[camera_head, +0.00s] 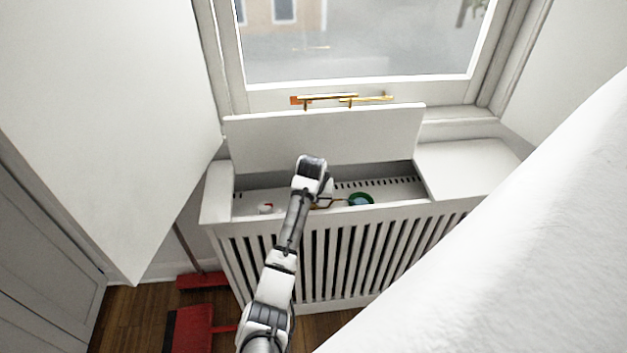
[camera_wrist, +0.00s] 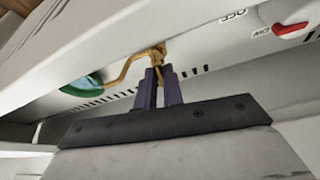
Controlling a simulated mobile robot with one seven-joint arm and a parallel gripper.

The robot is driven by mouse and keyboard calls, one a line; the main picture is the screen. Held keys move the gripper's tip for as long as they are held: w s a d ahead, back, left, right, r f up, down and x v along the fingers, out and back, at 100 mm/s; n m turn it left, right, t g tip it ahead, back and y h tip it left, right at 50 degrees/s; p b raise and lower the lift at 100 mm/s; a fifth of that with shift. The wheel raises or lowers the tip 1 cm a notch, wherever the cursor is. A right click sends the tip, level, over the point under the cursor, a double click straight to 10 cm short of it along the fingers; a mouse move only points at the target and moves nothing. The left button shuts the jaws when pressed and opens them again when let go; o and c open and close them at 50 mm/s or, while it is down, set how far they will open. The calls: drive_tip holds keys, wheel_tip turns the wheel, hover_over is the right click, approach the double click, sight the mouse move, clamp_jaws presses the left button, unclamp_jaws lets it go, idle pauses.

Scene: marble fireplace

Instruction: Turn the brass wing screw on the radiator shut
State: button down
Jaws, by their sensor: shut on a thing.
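The brass wing screw (camera_wrist: 159,50) shows at the top middle of the wrist view, at the fingertips of my gripper (camera_wrist: 161,72). My gripper's two dark fingers are close together and shut on it. A bent brass piece (camera_wrist: 122,76) runs from there to the left, toward a green-rimmed round thing (camera_wrist: 82,86). In the head view the radiator (camera_head: 340,255) stands under the window, and my arm reaches into its open top. My wrist hides the fingers and the screw there. The green-rimmed thing (camera_head: 361,199) lies to the right of my wrist.
A raised lid (camera_head: 325,138) stands behind the opening. A closed cover (camera_head: 468,167) lies to its right. A red pointer (camera_wrist: 290,29) beside printed letters sits at the upper right of the wrist view. A red dustpan (camera_head: 190,328) and a broom (camera_head: 202,281) are on the floor at left.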

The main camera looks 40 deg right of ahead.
drive_tip(key=shift+m, duration=0.3)
drive_tip(key=m+g, duration=0.1)
drive_tip(key=m, duration=0.2)
drive_tip(key=shift+w+h+p, duration=0.1)
drive_tip(key=shift+h+p, duration=0.3)
drive_tip(key=m+g, duration=0.1)
drive_tip(key=m, duration=0.3)
drive_tip(key=shift+w+g+h+b, duration=0.1)
drive_tip(key=shift+g+h+b, duration=0.2)
drive_tip(key=shift+g+b, duration=0.1)
drive_tip(key=m+b, duration=0.1)
drive_tip(key=m, duration=0.1)
drive_tip(key=m+g+b, duration=0.1)
drive_tip(key=m, duration=0.1)
drive_tip(key=shift+w+f+m+g, duration=0.15)
drive_tip(key=shift+m+g, duration=0.15)
drive_tip(key=shift+m+g+b, duration=0.6)
drive_tip(key=shift+m+b, duration=0.55)
drive_tip(key=shift+m, duration=0.75)
drive_tip(key=c, duration=1.5)
unclamp_jaws()
drive_tip(key=shift+r, duration=0.2)
